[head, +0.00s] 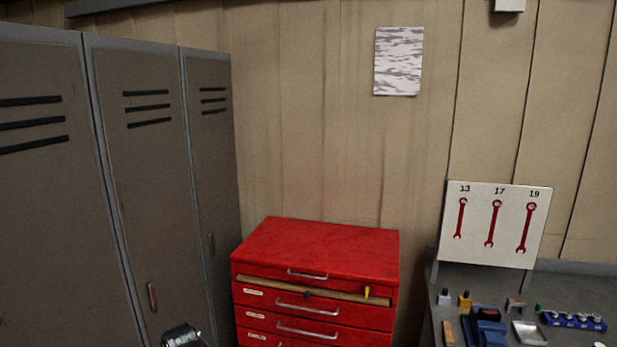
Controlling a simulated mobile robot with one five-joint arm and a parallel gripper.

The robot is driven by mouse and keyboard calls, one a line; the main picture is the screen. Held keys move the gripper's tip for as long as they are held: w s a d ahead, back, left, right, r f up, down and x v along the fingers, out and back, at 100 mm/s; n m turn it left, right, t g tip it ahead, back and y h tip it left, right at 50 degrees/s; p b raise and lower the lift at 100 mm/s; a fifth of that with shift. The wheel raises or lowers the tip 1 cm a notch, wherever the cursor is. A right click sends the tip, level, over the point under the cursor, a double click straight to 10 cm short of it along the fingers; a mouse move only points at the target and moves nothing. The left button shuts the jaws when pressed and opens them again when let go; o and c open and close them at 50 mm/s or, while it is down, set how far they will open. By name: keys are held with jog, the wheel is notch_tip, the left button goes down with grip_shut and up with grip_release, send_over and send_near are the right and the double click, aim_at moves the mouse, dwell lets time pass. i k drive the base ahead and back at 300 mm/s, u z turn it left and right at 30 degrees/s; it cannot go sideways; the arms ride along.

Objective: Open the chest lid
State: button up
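The red chest (316,315) stands against the back wall, right of the lockers. Its red lid (325,247) lies flat and looks shut. A silver handle (307,274) is on the lid's front edge. A light wooden strip (325,291) runs across the front just below that edge, with a small yellow piece (367,292) near its right end. I cannot tell how the strip is held. A dark part, apparently of my arm, shows at the bottom edge, left of the chest. My gripper's fingertips are not visible.
Grey lockers (140,190) stand close on the left. A dark workbench (440,290) on the right holds several small items, a metal tray (529,333) and a blue socket rail (573,320). A wrench board (493,225) stands behind them. The space above the lid is clear.

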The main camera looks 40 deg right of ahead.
aim_at(365, 253)
jog(key=u, duration=0.05)
jog(key=i, duration=0.95)
jog(key=z, duration=0.1)
